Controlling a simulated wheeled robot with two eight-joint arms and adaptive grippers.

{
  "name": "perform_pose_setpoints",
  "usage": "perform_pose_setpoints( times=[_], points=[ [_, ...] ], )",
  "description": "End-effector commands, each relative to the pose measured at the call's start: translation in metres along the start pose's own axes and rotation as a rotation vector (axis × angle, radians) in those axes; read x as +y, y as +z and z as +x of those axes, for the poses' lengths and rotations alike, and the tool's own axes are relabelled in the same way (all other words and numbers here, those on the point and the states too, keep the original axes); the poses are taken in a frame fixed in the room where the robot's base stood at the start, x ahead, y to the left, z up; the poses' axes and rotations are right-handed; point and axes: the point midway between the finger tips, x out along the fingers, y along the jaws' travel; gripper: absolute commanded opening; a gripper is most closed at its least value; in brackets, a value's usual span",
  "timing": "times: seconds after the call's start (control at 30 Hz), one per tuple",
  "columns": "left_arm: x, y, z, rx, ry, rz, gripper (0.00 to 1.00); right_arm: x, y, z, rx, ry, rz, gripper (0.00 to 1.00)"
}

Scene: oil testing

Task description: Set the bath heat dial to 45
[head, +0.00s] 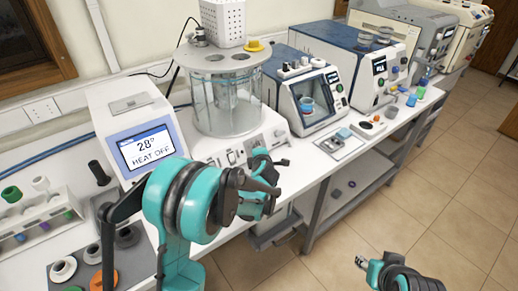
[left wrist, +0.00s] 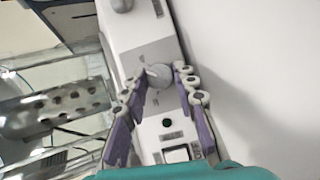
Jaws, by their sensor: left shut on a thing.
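The bath's display (head: 147,148) reads 28° and HEAT OFF. The glass bath (head: 225,95) stands just right of it on a white base (head: 235,148). My left gripper (head: 270,172) is at the front panel of that base, and its arm hides part of the panel. In the left wrist view, a round grey dial (left wrist: 159,75) with a pale pointer sits between the fingertips of my left gripper (left wrist: 160,88), which are shut on it. The dial's scale is too blurred to read. My right gripper (head: 368,264) is low at the right, away from the bench, its fingers unclear.
A white tube rack (head: 40,215) and a dark tray with several jars stand at the left. A blue-topped tester (head: 315,90) is right of the bath. In the left wrist view, a switch (left wrist: 176,155) lies beside the dial. The floor (head: 400,210) is clear.

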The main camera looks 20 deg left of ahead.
Motion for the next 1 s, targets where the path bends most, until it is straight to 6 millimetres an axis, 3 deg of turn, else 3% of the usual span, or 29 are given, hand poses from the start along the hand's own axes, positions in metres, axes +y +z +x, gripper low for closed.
perform_pose_setpoints(
  times=[0.5, 1.0],
  points=[
    [0.004, 0.000, 0.000, -0.007, -0.162, 0.308, 0.00, 0.000, -0.012, -0.016, 0.000, 0.000, 0.000, 0.40],
    [0.003, 0.000, 0.001, -0.009, -0.194, 0.371, 0.00, 0.000, -0.013, -0.018, 0.000, 0.000, 0.000, 0.40]
  ],
)
